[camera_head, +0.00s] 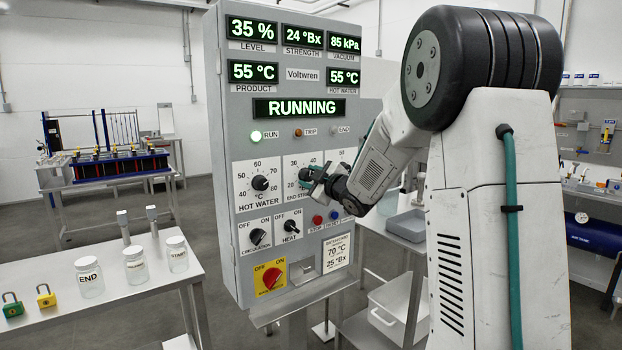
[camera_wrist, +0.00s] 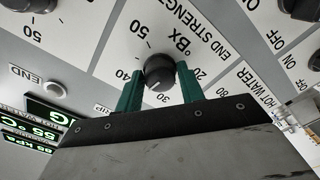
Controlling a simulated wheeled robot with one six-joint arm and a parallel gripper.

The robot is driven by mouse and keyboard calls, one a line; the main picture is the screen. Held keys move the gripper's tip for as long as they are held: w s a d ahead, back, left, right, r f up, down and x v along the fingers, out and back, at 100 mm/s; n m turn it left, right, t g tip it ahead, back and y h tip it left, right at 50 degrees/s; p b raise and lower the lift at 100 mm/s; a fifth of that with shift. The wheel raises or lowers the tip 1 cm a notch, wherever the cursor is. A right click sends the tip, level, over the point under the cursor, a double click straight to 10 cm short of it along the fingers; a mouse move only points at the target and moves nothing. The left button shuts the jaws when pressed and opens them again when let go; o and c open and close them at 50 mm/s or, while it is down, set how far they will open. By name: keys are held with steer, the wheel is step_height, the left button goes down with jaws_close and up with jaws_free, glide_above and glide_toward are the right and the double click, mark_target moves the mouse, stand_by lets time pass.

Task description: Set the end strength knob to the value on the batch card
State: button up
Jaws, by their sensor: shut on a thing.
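The end strength knob is a round black knob (camera_wrist: 159,72) on a white dial plate marked 20, 30, 40 and °Bx. In the wrist view my gripper's teal fingers (camera_wrist: 160,88) stand on both sides of it, shut on it. A light mark shows on the knob, but I cannot read its exact setting. In the head view my gripper (camera_head: 318,174) is at the end strength dial (camera_head: 290,187) and largely hides the knob. The batch card (camera_head: 336,254), low on the panel, reads 70 °C and 25 °Bx.
The hot water knob (camera_head: 260,183), two small switches and a red-on-yellow main switch (camera_head: 270,277) are close by. A steel table (camera_head: 60,325) with jars and padlocks stands left.

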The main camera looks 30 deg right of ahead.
steer(key=shift+f+n, duration=0.1)
steer(key=shift+n, duration=8.8)
steer(key=o, duration=1)
steer(key=shift+c, duration=0.2)
steer(key=shift+s, duration=0.1)
